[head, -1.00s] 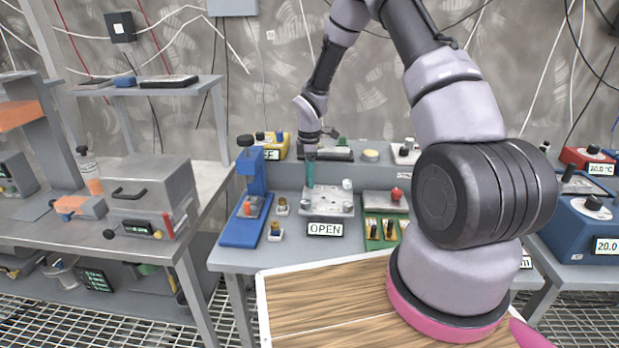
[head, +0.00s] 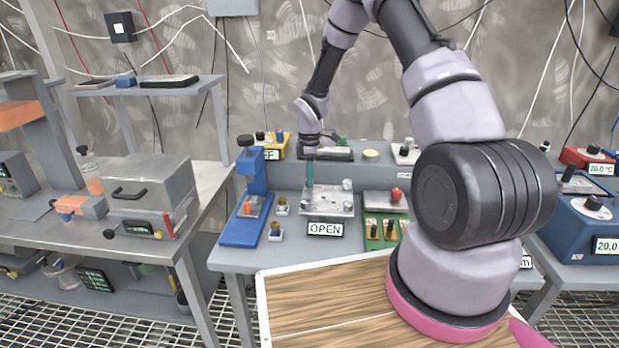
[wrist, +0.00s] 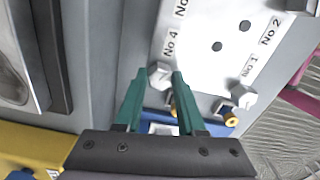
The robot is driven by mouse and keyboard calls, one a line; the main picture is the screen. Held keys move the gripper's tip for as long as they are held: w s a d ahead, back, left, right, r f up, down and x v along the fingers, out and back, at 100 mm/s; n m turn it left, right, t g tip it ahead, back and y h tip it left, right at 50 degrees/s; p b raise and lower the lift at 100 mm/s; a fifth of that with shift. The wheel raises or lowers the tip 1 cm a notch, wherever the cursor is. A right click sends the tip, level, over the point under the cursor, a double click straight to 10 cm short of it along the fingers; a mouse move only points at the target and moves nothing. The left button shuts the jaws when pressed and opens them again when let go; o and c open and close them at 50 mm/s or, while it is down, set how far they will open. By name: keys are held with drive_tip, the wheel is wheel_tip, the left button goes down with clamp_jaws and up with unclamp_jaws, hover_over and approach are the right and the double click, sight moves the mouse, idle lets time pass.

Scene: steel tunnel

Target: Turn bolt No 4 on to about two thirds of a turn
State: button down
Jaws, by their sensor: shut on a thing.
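The pale metal plate (head: 338,203) lies on the middle bench, with hex bolts near its corners. In the wrist view the plate (wrist: 205,70) carries printed No 4, No 1 and No 2 labels. My gripper (wrist: 160,75) has green fingers and is shut on bolt No 4 (wrist: 160,82), beside its label; the fingers partly hide it. In the head view my gripper (head: 309,186) points down at the plate's left back corner. Bolt No 1 (wrist: 243,96) stands free of the fingers. An OPEN sign (head: 325,229) stands in front of the plate.
A blue press (head: 247,200) and small brass-coloured fittings (head: 282,206) stand left of the plate. A raised shelf runs behind.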

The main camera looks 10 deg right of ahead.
drive_tip(key=m, duration=0.5)
drive_tip(key=shift+m, duration=0.4)
drive_tip(key=m, duration=1)
drive_tip(key=shift+m, duration=0.4)
drive_tip(key=m, duration=0.5)
drive_tip(key=shift+m, duration=0.3)
drive_tip(key=c, duration=0.5)
unclamp_jaws()
drive_tip(key=shift+r, duration=0.1)
wheel_tip(320, 180, up, 11)
drive_tip(key=shift+f, duration=0.2)
